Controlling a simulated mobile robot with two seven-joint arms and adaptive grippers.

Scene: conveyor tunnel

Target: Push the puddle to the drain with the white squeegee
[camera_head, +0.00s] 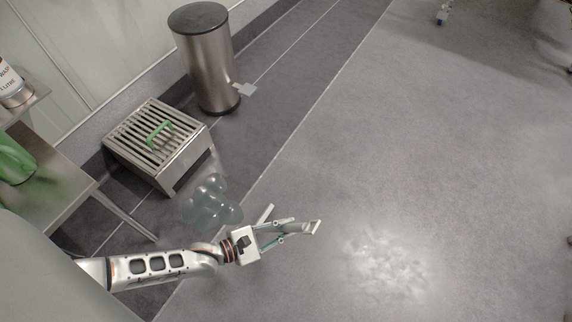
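The puddle (212,203) shows as clear, rounded, glassy blobs on the floor, left of the middle. The drain appears to be the raised metal box with a slatted grate top (135,142), up and left of the puddle. My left gripper (312,228) is low over the floor, right of and below the puddle. Its fingers point right and come close together at the tips; I cannot tell whether they hold anything. A short pale bar (265,214) sticks up beside the fingers; I cannot tell whether it is part of the white squeegee. No squeegee is clearly visible. My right gripper is out of view.
A green piece (160,134) lies on the grate. A steel bin (205,62) stands behind it, with a small pale flat item (246,90) beside it. A metal table (60,178) with a green bottle (14,160) is at left. The grey floor at right is open, with a bright patch.

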